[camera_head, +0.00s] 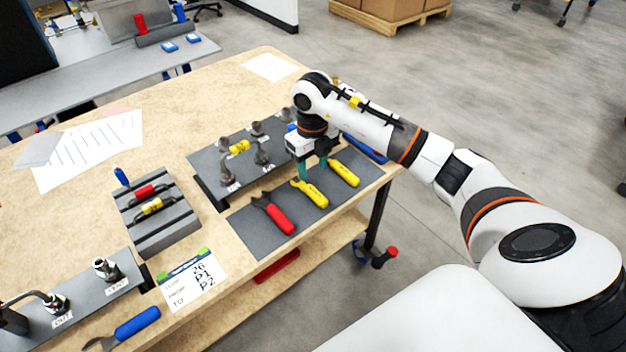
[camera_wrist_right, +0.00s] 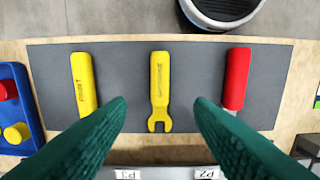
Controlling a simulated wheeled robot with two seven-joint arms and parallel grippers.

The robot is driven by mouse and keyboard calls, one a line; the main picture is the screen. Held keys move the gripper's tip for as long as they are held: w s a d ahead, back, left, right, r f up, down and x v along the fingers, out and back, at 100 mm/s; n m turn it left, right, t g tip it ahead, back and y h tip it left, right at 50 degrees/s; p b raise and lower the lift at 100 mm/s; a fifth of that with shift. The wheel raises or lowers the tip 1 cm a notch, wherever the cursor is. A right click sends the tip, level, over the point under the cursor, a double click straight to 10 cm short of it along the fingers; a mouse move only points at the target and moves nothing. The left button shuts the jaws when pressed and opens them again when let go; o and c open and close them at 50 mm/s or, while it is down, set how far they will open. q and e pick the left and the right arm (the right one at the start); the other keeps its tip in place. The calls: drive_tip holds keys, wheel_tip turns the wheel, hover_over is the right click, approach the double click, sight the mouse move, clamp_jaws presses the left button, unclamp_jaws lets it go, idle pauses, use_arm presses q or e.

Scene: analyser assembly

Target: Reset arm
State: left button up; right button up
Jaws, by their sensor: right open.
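My right arm reaches in from the right in the head view. Its gripper (camera_head: 314,168) hangs over the dark tool mat (camera_head: 246,222), near the yellow wrench (camera_head: 309,193). In the right wrist view the green fingers of my right gripper (camera_wrist_right: 160,125) are apart with nothing between them. The yellow wrench (camera_wrist_right: 160,90) lies flat on the mat beyond the fingertips. A second yellow-handled tool (camera_wrist_right: 83,82) lies to its left and a red-handled tool (camera_wrist_right: 236,78) to its right. My left gripper is not in the head view.
A grey fitting panel (camera_head: 205,165) stands behind the mat. A grey block with red and yellow cylinders (camera_head: 160,228) stands to the left. A blue-handled wrench (camera_head: 137,322) lies at the front edge. A blue tray (camera_wrist_right: 33,105) is beside the mat.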

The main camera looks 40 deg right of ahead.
drive_tip(key=shift+r, duration=1.95)
